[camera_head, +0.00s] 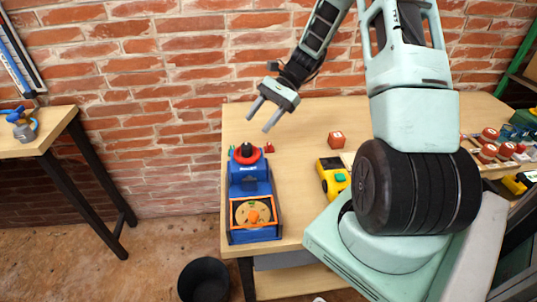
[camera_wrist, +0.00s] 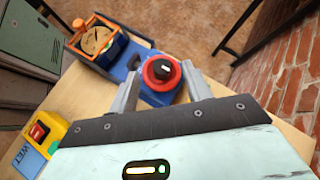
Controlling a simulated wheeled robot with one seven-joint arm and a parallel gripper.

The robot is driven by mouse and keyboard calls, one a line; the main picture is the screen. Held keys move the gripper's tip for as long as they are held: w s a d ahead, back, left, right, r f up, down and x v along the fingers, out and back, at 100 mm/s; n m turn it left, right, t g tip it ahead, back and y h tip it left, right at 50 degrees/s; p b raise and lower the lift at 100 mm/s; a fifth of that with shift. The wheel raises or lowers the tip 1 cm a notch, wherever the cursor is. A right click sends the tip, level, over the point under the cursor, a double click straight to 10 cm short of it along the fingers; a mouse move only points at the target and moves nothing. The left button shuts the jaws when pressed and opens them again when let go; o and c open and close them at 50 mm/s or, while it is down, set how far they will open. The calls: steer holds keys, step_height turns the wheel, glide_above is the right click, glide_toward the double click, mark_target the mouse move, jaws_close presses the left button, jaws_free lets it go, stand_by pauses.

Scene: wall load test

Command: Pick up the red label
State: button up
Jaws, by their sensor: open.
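My gripper (camera_head: 260,119) is open and empty, pointing down over the back end of a blue device (camera_head: 247,180) at the table's left edge. The device has a red ring with a black knob (camera_head: 247,154) on top. In the wrist view the ring and knob (camera_wrist: 161,69) appear between my open fingers (camera_wrist: 162,76), apparently not gripped. A small red piece (camera_head: 269,147) shows just right of the ring in the head view. I cannot tell which red thing is the label.
A round tan dial in an orange frame (camera_head: 253,212) is on the device's front. A yellow device (camera_head: 332,178) stands to the right. Several red-topped items (camera_head: 488,151) lie far right. The brick wall (camera_head: 150,90) is behind; a black bin (camera_head: 204,279) is below.

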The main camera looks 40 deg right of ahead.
steer(key=s+d+f+m+t, duration=0.1)
steer(key=d+f+m+t, duration=0.1)
steer(key=d, duration=0.4)
steer(key=s+d+f+m+t+b, duration=0.1)
steer(key=s+d+f+m+t, duration=0.1)
steer(key=d, duration=0.4)
steer(key=s+d+f+m+t+b, duration=0.1)
steer(key=s+d+f+m+t, duration=0.1)
steer(key=d+f+m, duration=0.2)
steer(key=shift+d+f+m+t, duration=0.15)
steer(key=shift+d+t, duration=0.05)
steer(key=shift+d, duration=0.55)
steer(key=shift+d+f+m+t, duration=0.15)
steer(key=shift+d+t, duration=0.05)
steer(key=shift+d, duration=0.55)
steer(key=shift+s+d+f, duration=0.1)
steer(key=shift+f, duration=0.05)
steer(key=p, duration=0.3)
glide_toward(269, 144)
steer(key=x, duration=0.3)
steer(key=shift+w+f, duration=0.2)
steer(key=shift+p+x, duration=0.7)
steer(key=shift+x, duration=2.65)
steer(key=c, duration=1)
